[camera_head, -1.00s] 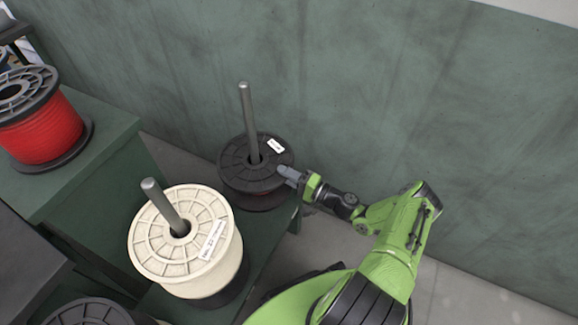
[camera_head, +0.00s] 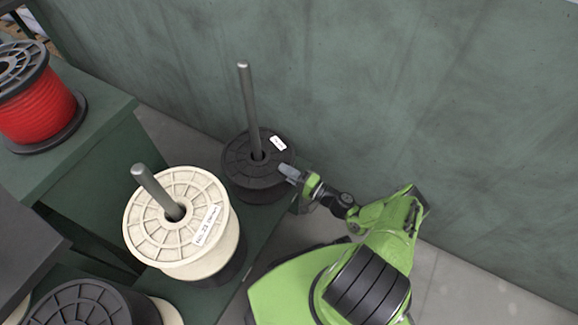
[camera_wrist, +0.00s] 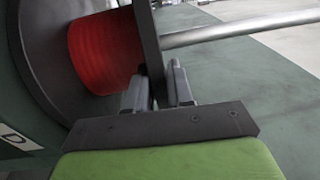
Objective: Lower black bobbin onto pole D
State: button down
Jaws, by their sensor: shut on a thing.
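The black bobbin (camera_head: 243,170) is threaded around upright pole D (camera_head: 249,105) at the back of the green stand. It has a white label on its top flange. My gripper (camera_head: 287,172) is shut on the right rim of that top flange. In the wrist view my gripper's fingers (camera_wrist: 157,88) stand either side of the flange (camera_wrist: 148,30), with red winding (camera_wrist: 105,50) behind it. The pole (camera_wrist: 235,30) sticks out past the flange. A white "D" plate (camera_wrist: 18,140) is on the stand. I cannot tell whether the bottom flange touches the stand.
A cream spool (camera_head: 180,225) sits around a second pole (camera_head: 157,190) in front. Another black spool (camera_head: 85,305) is at the bottom left. A red spool (camera_head: 38,105) stands on the left green cabinet (camera_head: 110,110). A green wall (camera_head: 400,90) rises behind.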

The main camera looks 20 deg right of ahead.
jog(key=shift+f, duration=0.25)
dwell(0.5)
